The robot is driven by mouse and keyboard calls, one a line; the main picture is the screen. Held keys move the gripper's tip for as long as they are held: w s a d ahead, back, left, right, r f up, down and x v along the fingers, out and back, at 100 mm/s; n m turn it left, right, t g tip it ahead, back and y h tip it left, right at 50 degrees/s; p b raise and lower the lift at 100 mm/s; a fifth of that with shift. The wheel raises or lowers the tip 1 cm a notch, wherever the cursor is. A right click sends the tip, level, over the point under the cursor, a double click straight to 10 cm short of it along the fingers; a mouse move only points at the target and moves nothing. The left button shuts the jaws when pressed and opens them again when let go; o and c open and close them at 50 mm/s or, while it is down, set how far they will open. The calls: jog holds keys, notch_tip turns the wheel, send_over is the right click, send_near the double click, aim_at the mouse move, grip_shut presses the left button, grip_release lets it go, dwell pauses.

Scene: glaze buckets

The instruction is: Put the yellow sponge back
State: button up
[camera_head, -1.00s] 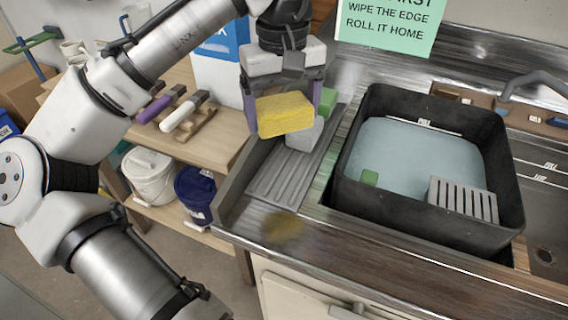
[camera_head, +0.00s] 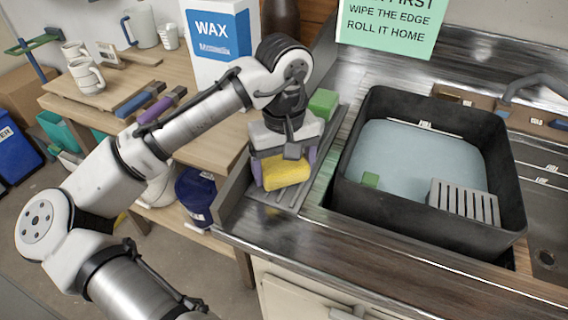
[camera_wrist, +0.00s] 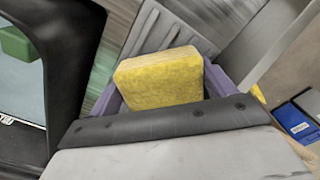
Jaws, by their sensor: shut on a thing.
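The yellow sponge (camera_head: 288,174) is held between the purple fingers of my gripper (camera_head: 286,170). It also shows between the fingers in the wrist view (camera_wrist: 160,78). My gripper points down over the grey ridged tray (camera_head: 300,192) left of the black basin. The sponge is low over this tray; I cannot tell if it touches it. A green sponge (camera_head: 323,103) lies at the tray's far end, behind my gripper. The grey sponge seen earlier on the tray is hidden by my gripper.
A wooden table (camera_head: 215,152) with mugs and a wax box (camera_head: 218,40) stands left. The metal counter front (camera_head: 330,235) is clear.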

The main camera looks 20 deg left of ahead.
aim_at(284, 163)
jog(key=shift+f, duration=0.15)
jog(key=o, duration=1)
notch_tip(284, 163, up, 12)
jog(key=shift+r, duration=0.2)
